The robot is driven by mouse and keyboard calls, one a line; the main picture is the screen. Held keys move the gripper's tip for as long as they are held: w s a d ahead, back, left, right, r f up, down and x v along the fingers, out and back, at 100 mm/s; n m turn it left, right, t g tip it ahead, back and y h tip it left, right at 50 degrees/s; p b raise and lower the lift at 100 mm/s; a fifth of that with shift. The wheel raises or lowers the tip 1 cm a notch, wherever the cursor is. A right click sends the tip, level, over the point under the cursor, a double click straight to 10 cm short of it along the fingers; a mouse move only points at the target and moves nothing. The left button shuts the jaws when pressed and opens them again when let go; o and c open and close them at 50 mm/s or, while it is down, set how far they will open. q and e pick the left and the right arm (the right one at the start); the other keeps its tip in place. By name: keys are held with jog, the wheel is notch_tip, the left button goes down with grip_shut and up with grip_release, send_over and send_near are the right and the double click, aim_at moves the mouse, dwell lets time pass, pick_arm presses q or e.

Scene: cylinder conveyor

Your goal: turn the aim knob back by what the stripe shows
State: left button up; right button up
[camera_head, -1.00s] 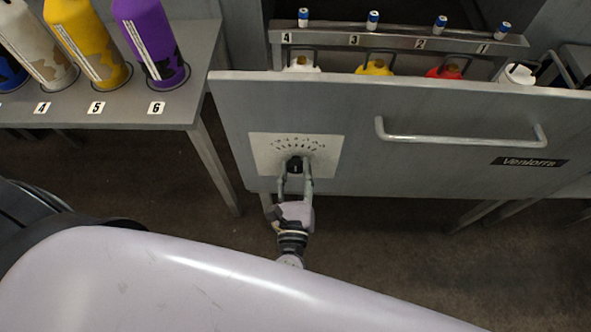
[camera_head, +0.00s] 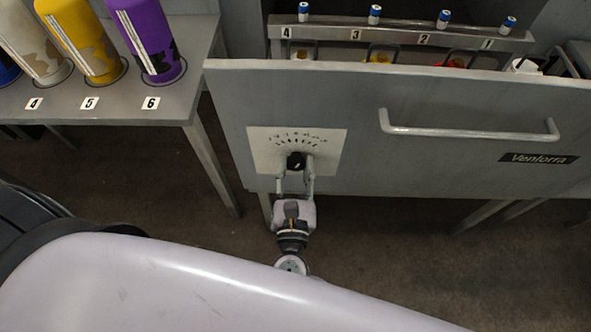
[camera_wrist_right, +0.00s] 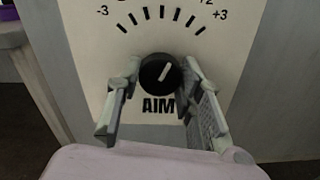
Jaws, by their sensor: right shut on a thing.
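The black aim knob (camera_head: 296,160) sits on a pale dial plate (camera_head: 328,144) on the grey front panel. In the right wrist view the knob (camera_wrist_right: 153,76) has a white pointer line tilted right of straight up, toward the plus side. Marks run from -3 to +3 above it, and "AIM" is printed below. My right gripper (camera_head: 296,172) is shut on the knob, one finger on each side; it also shows in the right wrist view (camera_wrist_right: 155,84). Striped bottles stand on the left table, including a yellow one (camera_head: 95,62) and a purple one (camera_head: 153,50). My left gripper is not in view.
The grey panel carries a bar handle (camera_head: 470,130) and a "Ventorra" label (camera_head: 538,158). Behind it is a numbered rail (camera_head: 390,40) with blue-and-white pegs. The left table (camera_head: 190,95) has number tags 4, 5 and 6. The floor below the panel is open.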

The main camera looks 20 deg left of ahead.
jog(key=shift+m+b, duration=0.3)
jog(key=shift+m, duration=0.3)
jog(key=o, duration=1.2)
jog(key=shift+c, duration=0.2)
jog(key=v, duration=1.2)
